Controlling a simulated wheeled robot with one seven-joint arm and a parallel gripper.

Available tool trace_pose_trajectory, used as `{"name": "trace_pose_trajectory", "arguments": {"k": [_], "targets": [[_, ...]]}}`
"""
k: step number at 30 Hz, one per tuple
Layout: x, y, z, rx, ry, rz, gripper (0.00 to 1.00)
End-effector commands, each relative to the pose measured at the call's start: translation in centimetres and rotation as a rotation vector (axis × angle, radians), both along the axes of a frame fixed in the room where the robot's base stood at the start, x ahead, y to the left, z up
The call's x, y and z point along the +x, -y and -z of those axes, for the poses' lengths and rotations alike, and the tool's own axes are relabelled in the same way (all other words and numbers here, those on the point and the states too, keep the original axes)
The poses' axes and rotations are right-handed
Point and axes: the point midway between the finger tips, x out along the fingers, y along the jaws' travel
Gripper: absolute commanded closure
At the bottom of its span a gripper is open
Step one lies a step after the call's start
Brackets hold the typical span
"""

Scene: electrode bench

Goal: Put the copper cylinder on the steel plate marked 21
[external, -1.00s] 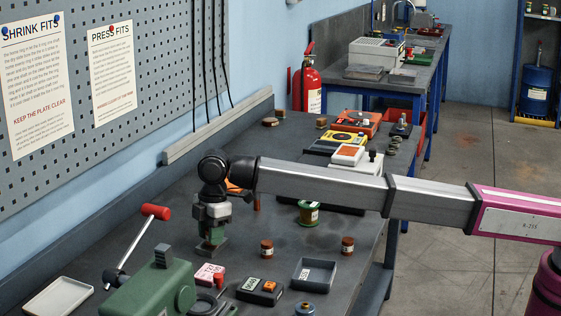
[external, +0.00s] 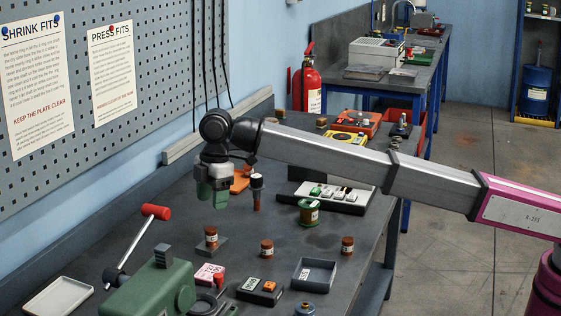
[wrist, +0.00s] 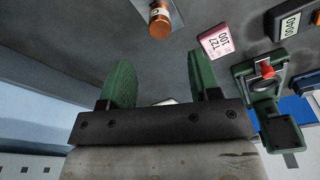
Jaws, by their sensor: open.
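A copper cylinder (external: 210,238) with a pale label stands upright on a small grey steel plate (external: 217,251) on the bench. In the wrist view, the cylinder (wrist: 160,20) also shows on its plate (wrist: 177,14) at the top edge. I cannot read any mark on the plate. My gripper (external: 212,203) has green fingers and is above the cylinder, apart from it. The wrist view shows its fingers (wrist: 162,75) spread with nothing between them. Two similar copper cylinders stand on the bare bench to the right, one nearer (external: 266,249) and one farther (external: 347,247).
A pink block (external: 209,274), a black box (external: 260,291) and a grey tray (external: 314,275) lie in front. A green press (external: 155,290) with a red-knobbed lever is at front left. A green spool (external: 309,213) and a slim copper-coloured rod (external: 257,195) stand behind.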

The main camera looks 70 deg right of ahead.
Motion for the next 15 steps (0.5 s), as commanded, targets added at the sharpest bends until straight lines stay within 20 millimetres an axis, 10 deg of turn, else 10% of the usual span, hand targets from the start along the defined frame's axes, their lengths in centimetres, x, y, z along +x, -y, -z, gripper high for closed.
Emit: {"name": "trace_pose_trajectory", "arguments": {"k": [15], "targets": [[-0.1,0.3,-2.5,0.0,-0.001,0.0,0.43]]}}
